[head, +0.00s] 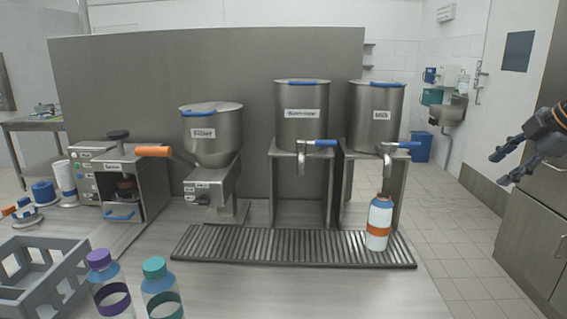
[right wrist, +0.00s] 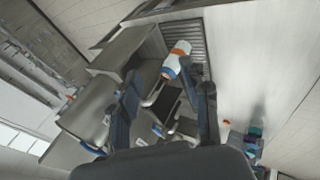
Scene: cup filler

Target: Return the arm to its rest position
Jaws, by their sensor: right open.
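My right gripper (head: 505,166) is open and empty at the right edge of the head view, out beyond the counter and well apart from the dispensers. Its two open fingers (right wrist: 165,95) also show in the right wrist view, with nothing between them. The bottle also shows in the right wrist view (right wrist: 177,60), tilted by the camera angle. My left gripper is not in view.
A grey crate (head: 68,285), a purple-capped bottle (head: 105,285) and a teal-capped bottle (head: 160,290) are at front left. The floor (head: 445,190) right of the counter is clear.

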